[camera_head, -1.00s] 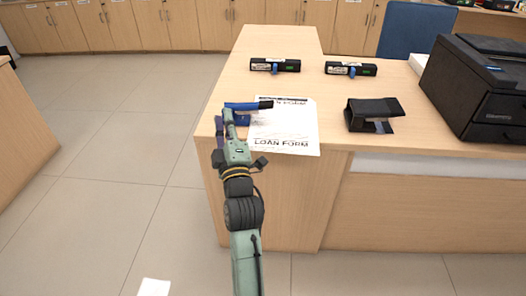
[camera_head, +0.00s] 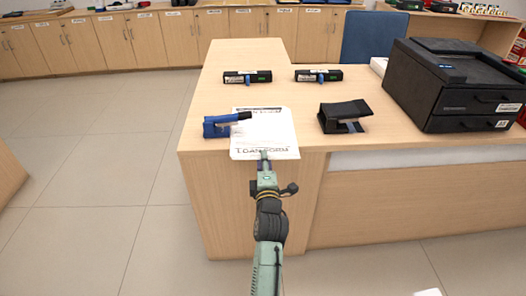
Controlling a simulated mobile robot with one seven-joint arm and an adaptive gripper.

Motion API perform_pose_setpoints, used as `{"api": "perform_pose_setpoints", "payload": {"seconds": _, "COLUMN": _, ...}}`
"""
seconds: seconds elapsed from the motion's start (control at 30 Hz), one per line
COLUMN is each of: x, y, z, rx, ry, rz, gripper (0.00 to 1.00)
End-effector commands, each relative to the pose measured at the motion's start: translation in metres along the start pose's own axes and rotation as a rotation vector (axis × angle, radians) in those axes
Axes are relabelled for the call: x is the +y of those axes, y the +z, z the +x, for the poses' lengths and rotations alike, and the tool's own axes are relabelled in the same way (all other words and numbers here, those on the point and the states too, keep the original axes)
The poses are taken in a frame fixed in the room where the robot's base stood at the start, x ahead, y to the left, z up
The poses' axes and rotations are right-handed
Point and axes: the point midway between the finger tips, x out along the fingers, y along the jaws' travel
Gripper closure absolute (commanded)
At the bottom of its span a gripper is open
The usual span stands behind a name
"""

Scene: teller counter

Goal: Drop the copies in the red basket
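White printed sheets headed "LOAN FORM" (camera_head: 262,125) lie on the wooden counter near its front edge. I cannot tell how many sheets there are. My gripper (camera_head: 264,157) is at the near edge of the sheets, over the lower "LOAN FORM" line. Its fingers are small and seen from behind, so I cannot tell whether they are open, shut or touching the paper.
Two black devices (camera_head: 247,77) (camera_head: 318,76) lie behind. A black printer (camera_head: 455,85) and blue chair (camera_head: 384,38) are at right. The left floor is clear.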

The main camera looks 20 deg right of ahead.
Motion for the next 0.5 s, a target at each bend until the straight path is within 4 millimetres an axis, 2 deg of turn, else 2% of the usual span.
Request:
{"api": "perform_pose_setpoints", "payload": {"seconds": 0.2, "x": -0.002, "y": -0.001, "z": 0.025, "rx": 0.001, "ry": 0.002, "rz": 0.000, "gripper": 0.83}}
{"api": "perform_pose_setpoints", "payload": {"seconds": 0.5, "x": 0.000, "y": -0.001, "z": 0.035, "rx": 0.001, "ry": 0.001, "rz": 0.000, "gripper": 0.83}}
